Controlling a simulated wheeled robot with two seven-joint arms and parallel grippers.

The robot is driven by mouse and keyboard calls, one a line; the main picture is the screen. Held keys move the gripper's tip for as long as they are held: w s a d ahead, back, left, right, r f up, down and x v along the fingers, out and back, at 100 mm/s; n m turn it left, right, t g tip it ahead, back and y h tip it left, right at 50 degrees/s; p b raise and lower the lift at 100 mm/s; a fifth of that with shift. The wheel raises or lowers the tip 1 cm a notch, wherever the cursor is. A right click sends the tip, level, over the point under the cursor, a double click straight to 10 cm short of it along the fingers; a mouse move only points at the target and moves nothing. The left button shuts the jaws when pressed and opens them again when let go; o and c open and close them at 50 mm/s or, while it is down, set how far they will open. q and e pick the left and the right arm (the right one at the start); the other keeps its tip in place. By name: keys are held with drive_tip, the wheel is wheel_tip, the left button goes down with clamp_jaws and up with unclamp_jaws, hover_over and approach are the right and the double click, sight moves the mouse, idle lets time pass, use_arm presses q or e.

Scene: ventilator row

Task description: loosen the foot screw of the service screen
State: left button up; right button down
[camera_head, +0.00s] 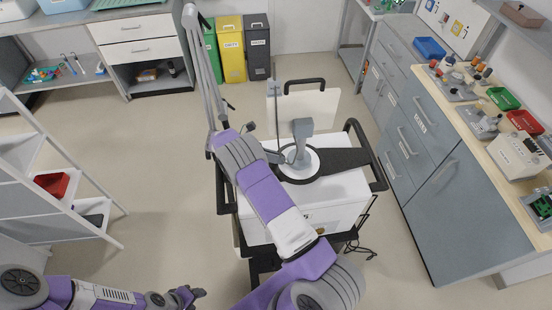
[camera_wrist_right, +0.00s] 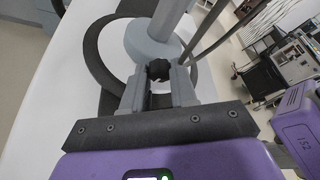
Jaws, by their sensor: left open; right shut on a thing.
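A grey post on a round foot (camera_head: 301,163) stands on a white-topped cart (camera_head: 342,190); I take it to be the service screen's stand. Its grey upper part (camera_head: 302,129) shows above the foot. In the right wrist view the grey foot (camera_wrist_right: 135,42) carries a small black knob, the foot screw (camera_wrist_right: 158,68), at its near side. My right gripper (camera_wrist_right: 158,78) is shut on this screw, one finger on each side. In the head view my right gripper (camera_head: 276,156) is beside the foot. My left gripper (camera_head: 187,296) is open and empty, low at the left, away from the cart.
The cart has black handles (camera_head: 366,150) at its sides and a cable on the floor at its right. A counter (camera_head: 478,135) with tools and bins runs along the right. A white shelf (camera_head: 62,205) stands at the left. The floor between is clear.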

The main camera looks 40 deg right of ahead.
drive_tip(key=shift+n+g, duration=0.3)
drive_tip(key=shift+n, duration=0.1)
drive_tip(key=c, duration=1.2)
unclamp_jaws()
drive_tip(key=shift+o, duration=0.2)
